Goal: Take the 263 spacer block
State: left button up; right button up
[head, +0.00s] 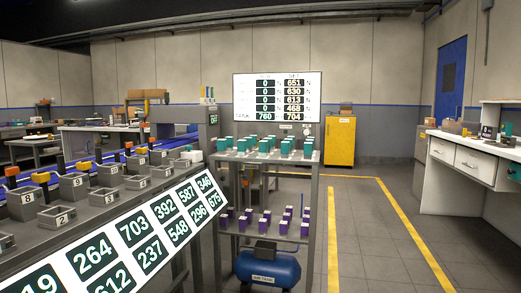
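No block that I can read as 263 shows in the head view. Neither gripper is in view.
The grey rack (313,190) stands ahead, with a blue air tank (266,268) under it. A display (276,98) hangs behind. A yellow cabinet (340,141) is at the back. A white workbench (462,165) is at right. The floor between yellow lines is clear.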

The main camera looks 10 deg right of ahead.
aim_at(263, 145)
jog(key=k, duration=0.35)
jog(key=i+l+z, duration=0.15)
jog(key=i, duration=0.25)
jog(key=i+l+z, duration=0.15)
jog(key=i+l, duration=0.15)
jog(key=i+l+z, duration=0.15)
jog(key=i, duration=0.3)
